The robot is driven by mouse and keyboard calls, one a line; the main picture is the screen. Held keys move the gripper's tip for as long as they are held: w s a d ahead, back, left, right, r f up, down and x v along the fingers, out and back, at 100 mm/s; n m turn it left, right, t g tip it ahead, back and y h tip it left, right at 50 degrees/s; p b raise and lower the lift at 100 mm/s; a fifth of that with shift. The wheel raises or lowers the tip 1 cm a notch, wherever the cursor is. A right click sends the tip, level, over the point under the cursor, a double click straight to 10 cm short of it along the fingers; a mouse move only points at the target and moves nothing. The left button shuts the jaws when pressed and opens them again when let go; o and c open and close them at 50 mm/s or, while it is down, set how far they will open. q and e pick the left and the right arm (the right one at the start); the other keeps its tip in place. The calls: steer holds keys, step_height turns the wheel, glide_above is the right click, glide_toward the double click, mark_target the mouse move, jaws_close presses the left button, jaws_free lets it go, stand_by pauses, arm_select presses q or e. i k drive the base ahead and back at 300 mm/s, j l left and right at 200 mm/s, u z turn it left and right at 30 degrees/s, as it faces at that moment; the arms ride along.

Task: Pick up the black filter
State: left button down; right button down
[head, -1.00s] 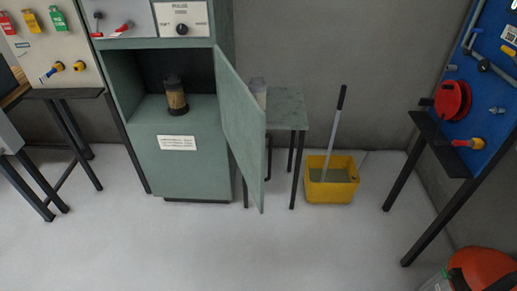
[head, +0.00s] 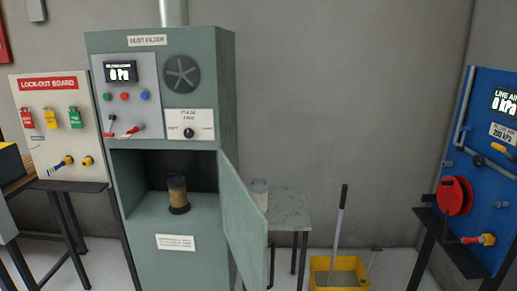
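A cylindrical filter (head: 177,190) stands upright inside the open bay of the green dust filter cabinet (head: 190,232). It has a brownish body and a black base. A second, paler cylinder (head: 259,187) with a whitish body stands on the small green side table (head: 288,207), partly hidden behind the cabinet door (head: 241,220). The door hangs open toward me on the right of the bay. Neither of my grippers is in view.
A lock-out board (head: 55,125) stands left of the cabinet, with levers below its tags. A yellow bucket (head: 338,272) with a handled tool stands right of the side table. A blue air panel (head: 485,170) with a red reel is at far right. Open floor lies between.

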mark_target(176, 183)
steer(key=i+j+u, duration=0.3)
steer(key=i+j, duration=0.15)
steer(key=i+l+u, duration=0.65)
steer(key=l, duration=0.25)
steer(key=l+u, duration=0.5)
steer(key=l, duration=1.2)
